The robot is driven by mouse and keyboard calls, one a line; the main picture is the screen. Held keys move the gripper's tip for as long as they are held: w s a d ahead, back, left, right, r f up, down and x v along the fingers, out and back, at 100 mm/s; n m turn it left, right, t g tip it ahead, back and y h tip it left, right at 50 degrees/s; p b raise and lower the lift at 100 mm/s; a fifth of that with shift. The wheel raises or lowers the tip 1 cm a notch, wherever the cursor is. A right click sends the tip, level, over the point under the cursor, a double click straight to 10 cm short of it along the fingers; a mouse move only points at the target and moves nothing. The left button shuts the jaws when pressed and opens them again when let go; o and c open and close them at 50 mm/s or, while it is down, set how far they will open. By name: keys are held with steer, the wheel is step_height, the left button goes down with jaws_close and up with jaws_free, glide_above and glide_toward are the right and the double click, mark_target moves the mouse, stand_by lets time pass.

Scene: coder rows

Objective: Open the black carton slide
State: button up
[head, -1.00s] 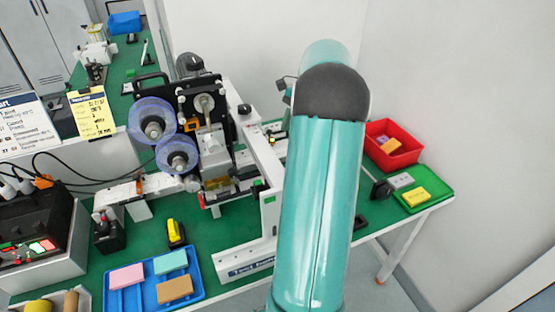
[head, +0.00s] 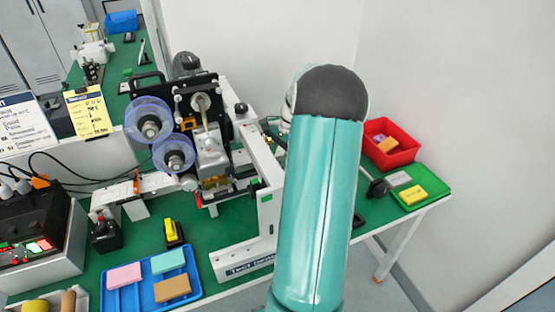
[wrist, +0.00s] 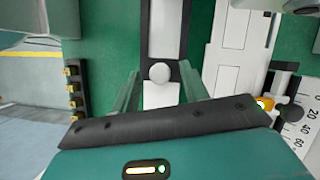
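In the wrist view, a black-edged slide (wrist: 185,45) with a pale centre strip runs upward from a round whitish knob (wrist: 159,73). I take this to be the carton slide, though its label is not visible. My gripper (wrist: 160,76) has its two teal fingers spread, one to each side of the knob, with a gap between them. I cannot tell whether either finger touches it. In the head view my arm covers the gripper and the slide.
A white stepped block (wrist: 228,60) and a scale marked with numbers (wrist: 299,125) lie right of the slide. The head view shows a labelling machine (head: 205,130), a blue tray (head: 128,298) with blocks, a red bin (head: 405,155) and a green tray (head: 440,181).

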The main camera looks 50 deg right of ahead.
jaws_close()
steer(key=shift+s+d, duration=0.1)
steer(key=shift+d, duration=0.05)
steer(key=s+d, duration=0.3)
steer(key=d, duration=0.2)
steer(key=s+d, duration=0.3)
steer(key=d, duration=0.2)
steer(key=s+d, duration=0.3)
steer(key=d, duration=0.2)
steer(key=shift+o, duration=0.3)
jaws_free()
steer(key=v, duration=1.3)
steer(key=shift+d+r, duration=0.2)
steer(key=shift+r, duration=0.15)
